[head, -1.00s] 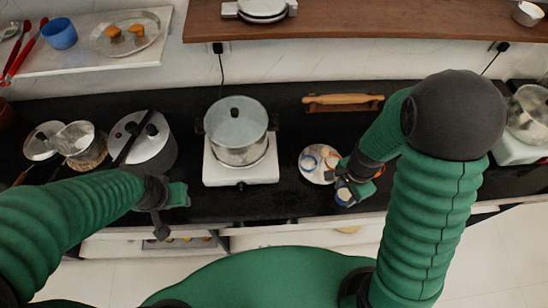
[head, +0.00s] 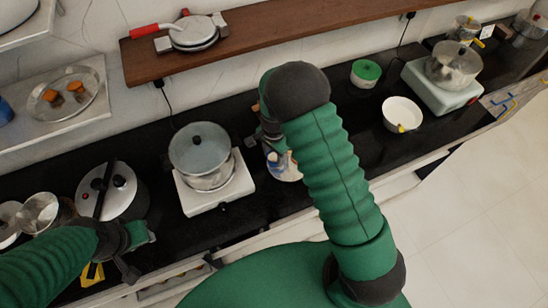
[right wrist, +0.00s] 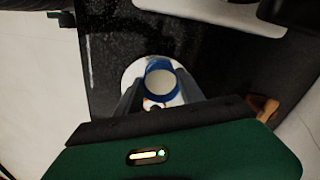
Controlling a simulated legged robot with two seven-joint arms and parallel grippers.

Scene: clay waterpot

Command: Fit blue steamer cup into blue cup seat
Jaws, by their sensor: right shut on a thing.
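In the right wrist view, the blue steamer cup (right wrist: 159,82) shows as a pale round face with a blue rim. My right gripper (right wrist: 160,92) has one finger on each side of it and is shut on it. A white plate (right wrist: 134,72) lies below and around the cup, with small orange and blue bits near its lower edge. In the head view the plate (head: 290,175) is partly hidden behind my right arm, with blue just above it. I cannot make out the blue cup seat clearly. My left gripper (head: 140,236) is at the counter's front edge, its jaws unclear.
A steamer pot (head: 200,155) stands on a white stove (head: 215,188) left of the plate. A pressure cooker (head: 118,192) is further left, near my left gripper. A white bowl (head: 402,114) and a green-lidded jar (head: 366,72) are on the right of the counter.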

